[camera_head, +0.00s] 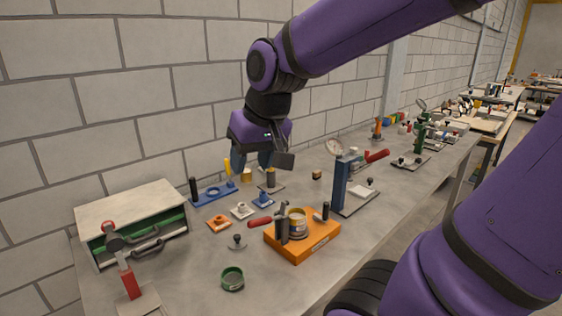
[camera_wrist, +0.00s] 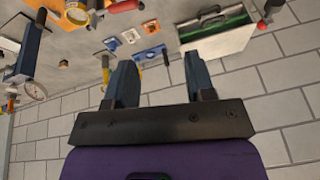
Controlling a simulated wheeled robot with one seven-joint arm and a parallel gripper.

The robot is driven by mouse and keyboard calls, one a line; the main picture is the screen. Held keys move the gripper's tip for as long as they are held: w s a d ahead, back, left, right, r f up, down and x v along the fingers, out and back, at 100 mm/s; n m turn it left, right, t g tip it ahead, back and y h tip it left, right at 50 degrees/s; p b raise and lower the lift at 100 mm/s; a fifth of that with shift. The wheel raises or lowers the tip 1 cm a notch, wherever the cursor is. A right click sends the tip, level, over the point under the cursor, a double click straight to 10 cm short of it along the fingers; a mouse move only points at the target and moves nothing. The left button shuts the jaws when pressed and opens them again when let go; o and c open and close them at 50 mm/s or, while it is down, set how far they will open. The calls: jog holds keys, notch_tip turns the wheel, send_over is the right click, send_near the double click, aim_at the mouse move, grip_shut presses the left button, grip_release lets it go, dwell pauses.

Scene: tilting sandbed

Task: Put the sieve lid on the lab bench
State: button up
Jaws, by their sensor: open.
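A brass-coloured round can (camera_head: 297,222), sieve-like, stands in a clamp fixture on the orange block (camera_head: 310,245). I cannot tell for sure which piece is the sieve lid. A small grey disc with a dark knob (camera_head: 237,243) lies on the grey lab bench (camera_head: 190,282) left of the block. A green round ring or dish (camera_head: 232,279) lies in front of it. My gripper (camera_head: 272,162) is above the back of the bench near the wall, away from these pieces. In the wrist view my gripper (camera_wrist: 160,60) has its two fingers apart with nothing between them.
A metal drawer case (camera_head: 135,215) stands at the left, with a red-handled clamp (camera_head: 130,278) before it. A blue plate (camera_head: 214,192) and small blocks lie below my gripper. A blue gauge stand (camera_head: 340,185) rises right of the orange block. The front left bench is mostly clear.

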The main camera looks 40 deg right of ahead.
jog(key=s+a+r+n+t, duration=0.1)
jog(key=s+r, duration=0.1)
jog(key=s, duration=0.7)
jog(key=shift+r+n+h, duration=0.3)
jog(key=shift+r+n, duration=0.1)
